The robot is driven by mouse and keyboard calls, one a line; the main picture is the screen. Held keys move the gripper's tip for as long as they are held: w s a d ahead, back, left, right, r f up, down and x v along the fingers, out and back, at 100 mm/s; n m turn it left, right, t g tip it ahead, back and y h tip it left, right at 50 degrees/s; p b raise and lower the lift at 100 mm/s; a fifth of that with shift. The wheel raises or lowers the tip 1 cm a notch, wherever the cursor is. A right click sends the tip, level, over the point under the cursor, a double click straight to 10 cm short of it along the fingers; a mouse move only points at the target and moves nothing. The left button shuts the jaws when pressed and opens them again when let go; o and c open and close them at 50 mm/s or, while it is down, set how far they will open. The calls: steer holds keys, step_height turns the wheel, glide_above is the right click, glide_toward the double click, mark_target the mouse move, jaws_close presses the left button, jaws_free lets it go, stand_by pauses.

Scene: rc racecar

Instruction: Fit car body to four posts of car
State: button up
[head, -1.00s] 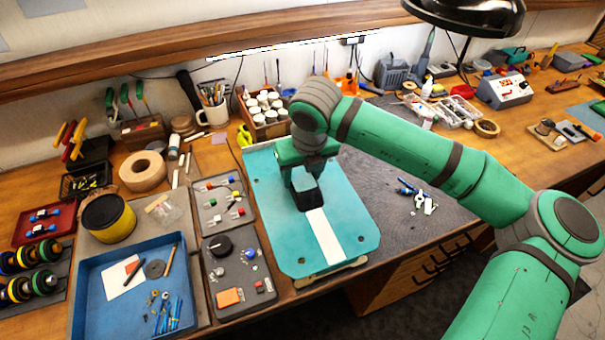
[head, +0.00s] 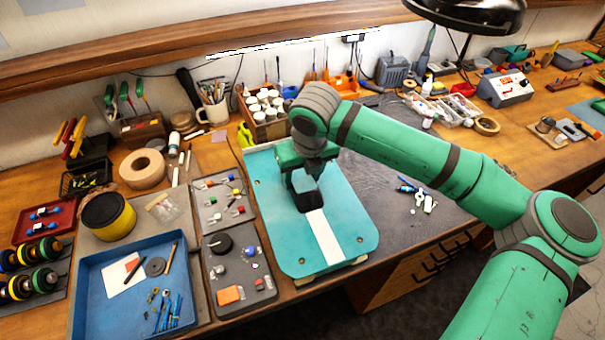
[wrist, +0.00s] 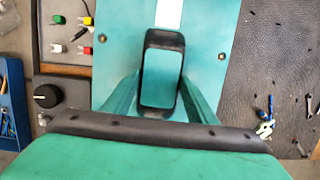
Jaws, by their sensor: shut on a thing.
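The car body (head: 285,225) is a flat turquoise panel with a white stripe and a raised black-edged cabin. It lies roughly level near the bench's front edge. My gripper (head: 303,175) is over its middle. In the wrist view, my gripper (wrist: 162,95) has its green fingers on both sides of the cabin and is shut on it. Small round dots show near the corners of the body (wrist: 205,30); I cannot tell whether they are holes or post tips. A pale strip shows under the front edge. The chassis and posts are otherwise hidden beneath the body.
A grey parts tray (head: 240,283) and another small-parts tray (head: 223,205) lie close to the left. A blue tray (head: 95,285) is farther left. A dark mat (head: 400,225) with small blue and white tools is at right. Paint jars (head: 266,105) stand behind.

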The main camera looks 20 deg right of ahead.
mark_target(306, 188)
steer(key=shift+x, duration=0.8)
steer(key=o, duration=1.1)
steer(key=shift+s, duration=0.2)
steer(key=v, duration=1)
steer(key=shift+s+r, duration=0.15)
steer(key=shift+r, duration=0.2)
